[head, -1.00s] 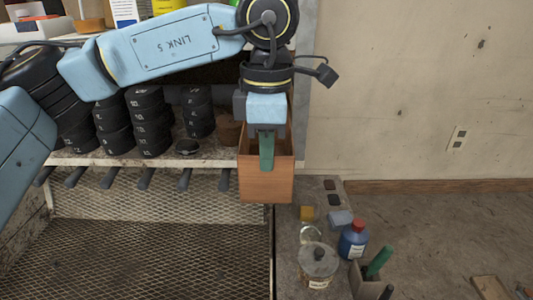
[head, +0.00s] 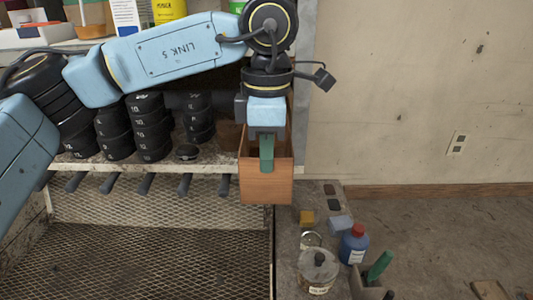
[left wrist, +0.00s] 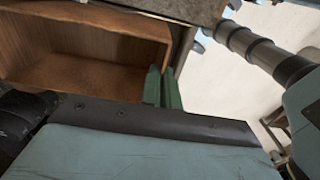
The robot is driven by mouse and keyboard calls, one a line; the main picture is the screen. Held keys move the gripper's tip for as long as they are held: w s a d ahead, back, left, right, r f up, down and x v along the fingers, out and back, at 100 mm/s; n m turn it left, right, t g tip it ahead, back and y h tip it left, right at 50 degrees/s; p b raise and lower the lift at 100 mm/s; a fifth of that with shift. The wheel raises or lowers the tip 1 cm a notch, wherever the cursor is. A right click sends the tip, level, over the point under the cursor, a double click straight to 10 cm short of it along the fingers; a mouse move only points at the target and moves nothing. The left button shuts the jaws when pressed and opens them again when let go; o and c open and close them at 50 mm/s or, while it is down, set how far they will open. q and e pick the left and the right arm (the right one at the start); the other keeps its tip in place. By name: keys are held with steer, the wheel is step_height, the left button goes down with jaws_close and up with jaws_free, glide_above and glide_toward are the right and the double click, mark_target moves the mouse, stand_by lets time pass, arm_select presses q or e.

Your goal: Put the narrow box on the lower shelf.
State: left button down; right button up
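The narrow box (head: 266,188) is a brown wooden box with an open top, hanging upright at the right end of the shelving. My left gripper (head: 266,152) is above it, with one green finger over the outside of its near wall. In the left wrist view the box's open inside (left wrist: 85,50) fills the upper left, and the two green fingers (left wrist: 163,88) are close together at its wall, pinching it. The lower shelf (head: 215,167) carries stacks of black discs (head: 152,125); the box hides its right end. My right gripper is in neither view.
Black pegs (head: 145,184) stick out under the shelf edge, above a mesh rack (head: 150,240). Boxes and bottles stand on the upper shelf. A side bench holds a blue bottle (head: 353,245), a jar (head: 318,272) and small items. The floor at right is mostly clear.

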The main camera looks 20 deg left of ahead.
arm_select(q)
steer(key=w+a+p, duration=0.2)
steer(key=w+p, duration=0.1)
steer(key=w, duration=0.6)
steer(key=shift+a, duration=0.3)
stand_by(1.2)
steer(key=shift+f, duration=0.55)
stand_by(0.5)
steer(key=c, duration=1.6)
jaws_free()
steer(key=shift+r, duration=0.15)
steer(key=shift+c, duration=0.2)
